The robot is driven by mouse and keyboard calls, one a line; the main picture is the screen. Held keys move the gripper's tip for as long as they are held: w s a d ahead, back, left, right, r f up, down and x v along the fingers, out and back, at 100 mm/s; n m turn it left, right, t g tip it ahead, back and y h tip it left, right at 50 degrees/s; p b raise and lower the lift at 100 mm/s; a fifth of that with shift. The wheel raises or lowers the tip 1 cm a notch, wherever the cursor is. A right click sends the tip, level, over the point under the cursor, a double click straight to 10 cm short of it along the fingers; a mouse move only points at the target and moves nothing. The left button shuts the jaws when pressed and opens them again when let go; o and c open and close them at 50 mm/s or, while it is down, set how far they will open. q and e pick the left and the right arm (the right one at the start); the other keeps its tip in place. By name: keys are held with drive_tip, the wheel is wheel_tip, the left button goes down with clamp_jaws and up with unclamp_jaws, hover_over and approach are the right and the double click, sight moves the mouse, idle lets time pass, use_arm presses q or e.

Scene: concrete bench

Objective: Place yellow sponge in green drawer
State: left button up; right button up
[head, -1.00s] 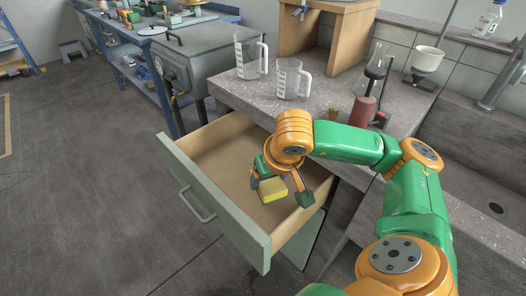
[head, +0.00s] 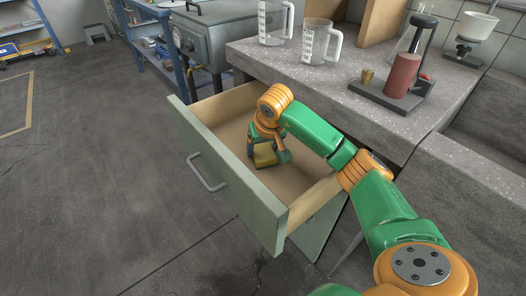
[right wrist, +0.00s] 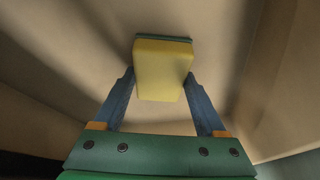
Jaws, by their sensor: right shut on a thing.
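The yellow sponge (head: 265,158), with a darker green layer on one face, is inside the open drawer's outline in the head view. It also shows between the fingers in the right wrist view (right wrist: 162,70). My right gripper (head: 268,153) points down into the drawer and is shut on the sponge. I cannot tell whether the sponge touches the drawer floor. The green drawer (head: 238,190) is pulled out from under the bench. It has a pale green front with a grey handle and a bare wooden inside. My left gripper is not in view.
Two clear measuring jugs (head: 318,42) stand on the bench top (head: 290,70) behind the drawer. A stand with a red cylinder (head: 402,76) is to their right. A grey metal box (head: 220,38) stands behind the drawer on the left. The floor at left is clear.

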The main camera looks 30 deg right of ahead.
drive_tip(key=shift+f, duration=0.2)
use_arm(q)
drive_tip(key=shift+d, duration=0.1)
use_arm(e)
drive_tip(key=o, duration=1.3)
drive_tip(key=shift+c, duration=0.2)
drive_tip(key=shift+r, duration=0.2)
use_arm(q)
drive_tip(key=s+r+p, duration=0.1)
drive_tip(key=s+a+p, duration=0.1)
drive_tip(key=p, duration=0.1)
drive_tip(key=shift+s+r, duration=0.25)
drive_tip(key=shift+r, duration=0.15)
use_arm(e)
drive_tip(key=v, duration=1.2)
